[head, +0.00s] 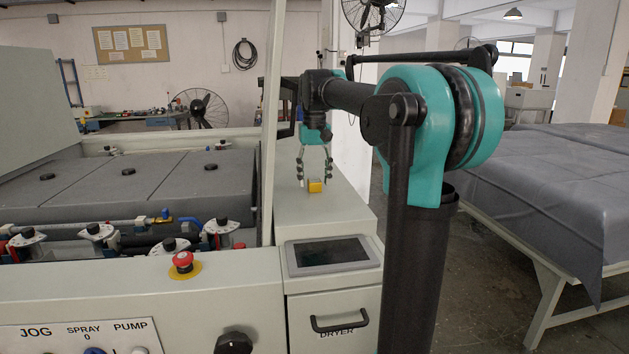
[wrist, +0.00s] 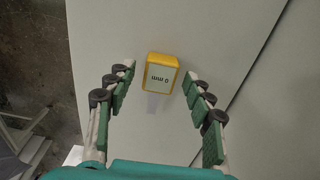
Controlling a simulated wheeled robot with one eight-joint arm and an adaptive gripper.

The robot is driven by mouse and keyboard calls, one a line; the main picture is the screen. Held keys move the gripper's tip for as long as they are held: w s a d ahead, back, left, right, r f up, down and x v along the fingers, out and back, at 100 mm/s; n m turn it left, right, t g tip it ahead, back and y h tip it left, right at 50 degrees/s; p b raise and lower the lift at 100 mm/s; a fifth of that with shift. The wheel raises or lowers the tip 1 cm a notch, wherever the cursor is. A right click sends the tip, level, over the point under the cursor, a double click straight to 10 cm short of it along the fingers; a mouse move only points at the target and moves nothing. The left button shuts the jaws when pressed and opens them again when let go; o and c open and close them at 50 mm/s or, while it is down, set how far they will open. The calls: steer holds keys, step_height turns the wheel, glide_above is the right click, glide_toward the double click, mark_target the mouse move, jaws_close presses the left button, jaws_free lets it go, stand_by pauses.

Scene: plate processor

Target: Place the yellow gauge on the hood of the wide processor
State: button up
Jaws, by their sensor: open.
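The yellow gauge (head: 315,186) sits on the pale top surface (head: 345,212) of the cabinet section at the right end of the machine. In the wrist view the gauge (wrist: 161,74) is a small yellow block with a white face reading "0 mm". My gripper (head: 315,178) points down over it with the fingers apart. In the wrist view the open fingers (wrist: 160,78) stand on either side of the gauge, with gaps between. The wide processor (head: 130,275) fills the left, with grey hood panels (head: 120,190) carrying small black knobs.
A pale upright post (head: 270,130) stands just left of my gripper. A red emergency button (head: 182,260) and a dark screen (head: 333,254) are at the front. A table under a grey cover (head: 540,180) stands at the right, across open floor.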

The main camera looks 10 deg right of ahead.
mark_target(315, 180)
step_height(315, 180, up, 11)
stand_by(0.4)
